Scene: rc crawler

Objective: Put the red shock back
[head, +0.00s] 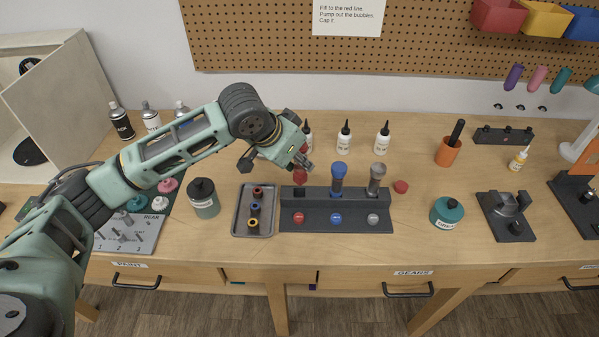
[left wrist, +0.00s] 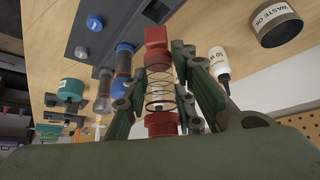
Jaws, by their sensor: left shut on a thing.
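My left gripper (head: 303,160) is shut on the red shock (head: 300,175), above the left end of the dark shock rack (head: 336,218). In the left wrist view the red shock (left wrist: 160,125) sits between the fingers (left wrist: 162,95), with its coil spring and red ends showing. Its far end points toward the rack (left wrist: 110,25); I cannot tell whether they touch. The blue shock (head: 338,180) and the grey shock (head: 376,180) stand upright in the rack. The place above the red marker (head: 298,217) holds no shock. My right gripper is not in view.
A grey tray (head: 240,226) with small rings lies left of the rack. White bottles (head: 344,138) stand behind the rack. A red cap (head: 401,187) and a teal jar (head: 446,213) are to the right.

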